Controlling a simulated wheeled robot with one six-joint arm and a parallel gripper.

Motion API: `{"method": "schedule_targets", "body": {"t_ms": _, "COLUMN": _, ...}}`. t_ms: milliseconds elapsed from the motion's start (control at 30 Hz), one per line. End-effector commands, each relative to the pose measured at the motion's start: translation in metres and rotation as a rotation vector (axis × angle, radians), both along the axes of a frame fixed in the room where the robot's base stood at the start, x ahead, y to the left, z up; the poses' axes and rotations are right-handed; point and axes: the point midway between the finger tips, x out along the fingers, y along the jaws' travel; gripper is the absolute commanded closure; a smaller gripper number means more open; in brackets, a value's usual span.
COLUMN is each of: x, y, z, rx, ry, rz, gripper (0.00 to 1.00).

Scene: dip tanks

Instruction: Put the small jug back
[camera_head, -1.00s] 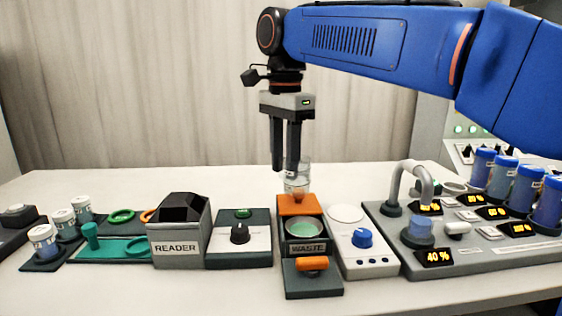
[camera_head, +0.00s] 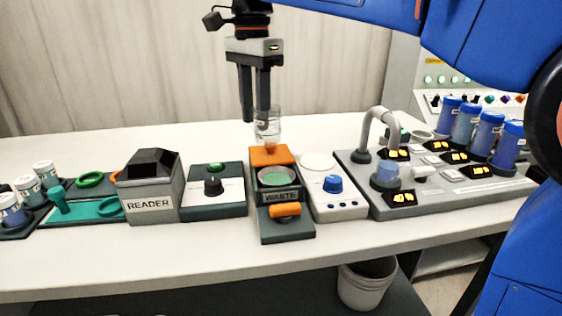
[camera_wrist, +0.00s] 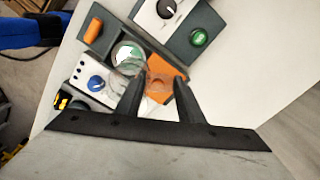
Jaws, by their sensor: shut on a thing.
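The small jug (camera_head: 270,127) is a clear see-through vessel, and it looks about upright in the head view. My gripper (camera_head: 256,116) points down and is shut on it, at the back of the waste unit (camera_head: 281,196). The jug shows just above or in front of the unit's orange block (camera_head: 269,156); I cannot tell whether they touch. In the wrist view, the faint clear jug (camera_wrist: 131,68) lies by the fingertips of my gripper (camera_wrist: 158,85), over the waste unit. Its outline is hard to make out there.
The reader (camera_head: 150,190) and a dark knob box (camera_head: 213,192) stand left of the waste unit. A blue-knob box (camera_head: 333,201) and the grey tank station (camera_head: 436,196) with its curved pipe stand right. The table behind is clear. A bin (camera_head: 365,285) stands below the front edge.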

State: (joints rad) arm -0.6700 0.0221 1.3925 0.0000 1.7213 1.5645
Motion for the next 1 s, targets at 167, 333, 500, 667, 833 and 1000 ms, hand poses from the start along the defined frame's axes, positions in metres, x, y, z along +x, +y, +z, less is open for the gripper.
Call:
{"method": "schedule_targets", "body": {"t_ms": 167, "x": 0.015, "y": -0.019, "z": 0.002, "rx": 0.000, "ry": 0.000, "rz": -0.072, "gripper": 0.96}}
{"method": "schedule_targets", "body": {"t_ms": 333, "x": 0.041, "y": -0.056, "z": 0.006, "rx": 0.000, "ry": 0.001, "rz": -0.217, "gripper": 0.96}}
{"method": "schedule_targets", "body": {"t_ms": 500, "x": 0.064, "y": -0.096, "z": 0.010, "rx": 0.000, "ry": 0.000, "rz": -0.363, "gripper": 0.96}}
{"method": "schedule_targets", "body": {"t_ms": 667, "x": 0.077, "y": -0.123, "z": 0.013, "rx": 0.001, "ry": 0.000, "rz": -0.461, "gripper": 0.96}}
{"method": "schedule_targets", "body": {"t_ms": 833, "x": 0.083, "y": -0.137, "z": 0.012, "rx": 0.001, "ry": 0.001, "rz": -0.510, "gripper": 0.96}}
{"method": "schedule_targets", "body": {"t_ms": 1000, "x": 0.083, "y": -0.139, "z": -0.010, "rx": -0.001, "ry": 0.003, "rz": -0.517, "gripper": 0.96}}
